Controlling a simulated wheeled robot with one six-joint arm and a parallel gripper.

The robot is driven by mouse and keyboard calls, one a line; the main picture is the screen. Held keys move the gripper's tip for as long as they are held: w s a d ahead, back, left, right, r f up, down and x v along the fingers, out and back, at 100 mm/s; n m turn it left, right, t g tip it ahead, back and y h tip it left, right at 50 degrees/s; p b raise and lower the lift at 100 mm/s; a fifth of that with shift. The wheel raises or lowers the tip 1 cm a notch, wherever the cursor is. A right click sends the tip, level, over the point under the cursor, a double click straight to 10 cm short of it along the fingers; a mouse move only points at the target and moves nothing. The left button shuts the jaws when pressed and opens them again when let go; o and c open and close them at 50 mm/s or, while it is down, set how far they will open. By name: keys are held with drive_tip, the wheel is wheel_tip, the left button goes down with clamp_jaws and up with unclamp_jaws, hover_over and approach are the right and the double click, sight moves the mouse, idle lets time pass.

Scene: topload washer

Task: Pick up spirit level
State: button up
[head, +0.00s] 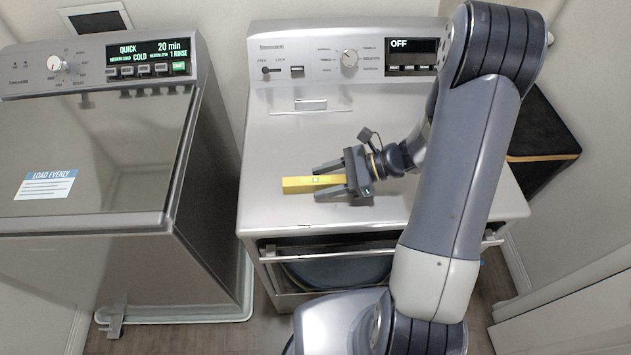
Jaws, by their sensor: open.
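The spirit level is a yellow bar (298,184) lying on the flat top of the right-hand machine, with its long side running left to right. My gripper (322,181) is open, with its two grey fingers pointing left. The right part of the level lies between the fingers in the picture, and its left end sticks out past the fingertips. I cannot tell whether either finger touches it. The level's right end is hidden by the gripper body.
The level lies on the right machine's silver top (280,140), mostly clear around it. Its raised control panel (345,58) stands behind. A topload washer (90,150) with a shut lid stands to the left across a gap. A black box (540,140) is at the right.

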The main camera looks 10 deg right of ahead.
drive_tip(key=shift+c, duration=0.3)
clamp_jaws()
drive_tip(key=shift+r, duration=0.1)
